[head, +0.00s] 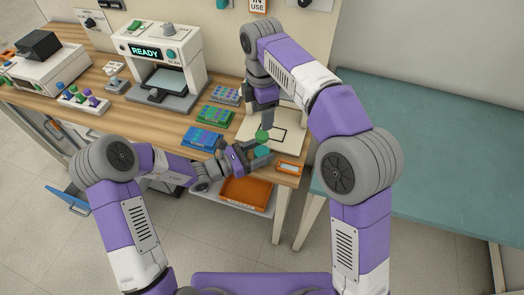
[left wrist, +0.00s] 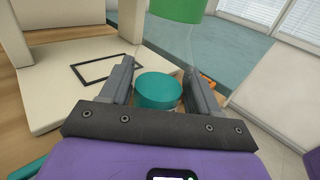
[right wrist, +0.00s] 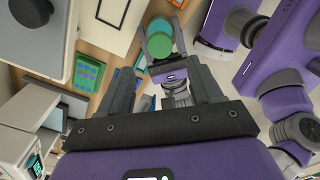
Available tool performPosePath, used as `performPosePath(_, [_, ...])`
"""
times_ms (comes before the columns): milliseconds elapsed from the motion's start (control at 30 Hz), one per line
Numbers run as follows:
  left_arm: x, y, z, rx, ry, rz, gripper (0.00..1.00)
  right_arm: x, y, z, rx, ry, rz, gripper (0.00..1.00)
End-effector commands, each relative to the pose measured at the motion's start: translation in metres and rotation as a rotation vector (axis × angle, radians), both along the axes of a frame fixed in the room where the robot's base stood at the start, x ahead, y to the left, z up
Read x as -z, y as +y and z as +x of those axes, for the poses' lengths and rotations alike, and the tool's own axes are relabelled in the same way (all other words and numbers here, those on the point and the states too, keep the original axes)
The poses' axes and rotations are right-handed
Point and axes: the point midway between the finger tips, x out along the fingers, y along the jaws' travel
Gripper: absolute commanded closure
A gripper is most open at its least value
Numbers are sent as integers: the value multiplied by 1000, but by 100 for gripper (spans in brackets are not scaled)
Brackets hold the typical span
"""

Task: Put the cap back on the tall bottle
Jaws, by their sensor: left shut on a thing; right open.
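The tall bottle (left wrist: 158,92) appears to have a clear body with teal contents low down; the teal part also shows in the head view (head: 262,152). My left gripper (head: 258,156) is shut on the bottle and holds it upright near the bench's front right corner. The green cap (head: 262,137) is at the top of the clear body, above the teal; it also shows in the right wrist view (right wrist: 158,46). I cannot tell how tightly it sits. My right gripper (right wrist: 160,80) is open and points down above the cap, apart from it.
A white platform (head: 249,131) with a black square outline is just behind the bottle. Blue (head: 202,138) and green (head: 215,115) racks stand to its left. An orange tray (head: 245,193) is below the bench edge. A teal table (head: 430,150) on the right is clear.

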Motion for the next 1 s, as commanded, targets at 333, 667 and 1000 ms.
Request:
performPosePath(333, [0, 0, 0, 0, 0, 0, 100, 0, 0, 0, -435, 0, 0, 35])
performPosePath(667, [0, 0, 0, 0, 0, 0, 100, 0, 0, 0, -490, 0, 0, 35])
performPosePath(1000, [0, 0, 0, 0, 0, 0, 100, 16, 0, 0, -489, 3, -1, 35])
